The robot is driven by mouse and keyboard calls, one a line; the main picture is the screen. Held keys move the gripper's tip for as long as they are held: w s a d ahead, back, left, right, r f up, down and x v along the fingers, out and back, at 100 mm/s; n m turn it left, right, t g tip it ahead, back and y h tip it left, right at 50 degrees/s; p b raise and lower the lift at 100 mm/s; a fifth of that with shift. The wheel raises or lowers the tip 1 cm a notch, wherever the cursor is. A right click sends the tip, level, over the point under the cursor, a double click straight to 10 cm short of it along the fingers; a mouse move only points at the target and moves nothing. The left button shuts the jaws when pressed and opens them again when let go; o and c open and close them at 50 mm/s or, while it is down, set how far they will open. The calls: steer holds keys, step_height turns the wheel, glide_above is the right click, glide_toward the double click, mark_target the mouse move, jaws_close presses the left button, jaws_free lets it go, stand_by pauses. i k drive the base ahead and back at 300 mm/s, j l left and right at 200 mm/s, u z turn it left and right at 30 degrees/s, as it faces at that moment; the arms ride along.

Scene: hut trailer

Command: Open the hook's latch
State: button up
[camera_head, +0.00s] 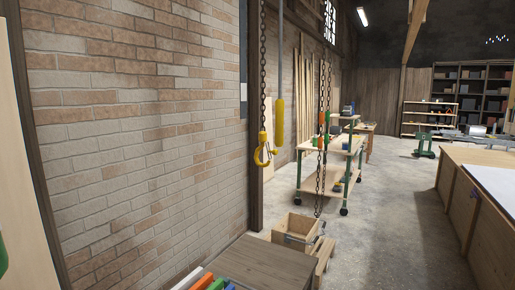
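A yellow hook (264,152) hangs from a dark chain (262,65) in front of the dark post at the end of the brick wall. Its curved lower part opens to one side and is small in this view. Its latch is too small to make out clearly, so I cannot tell whether it is open or shut. Beside it, to the right, a long yellow pendant (279,122) hangs on a grey cable. My gripper is not in view.
A brown wooden surface (262,264) stands below the hook, with coloured items at its left edge. Behind it are a wooden crate (297,228) and more hanging chains (323,120). A wheeled green-framed shelf cart (330,175) stands farther back. Concrete floor (395,225) is free to the right.

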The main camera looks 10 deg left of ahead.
mark_target(275, 152)
steer(key=i+u, duration=0.4)
steer(key=i, duration=1.7)
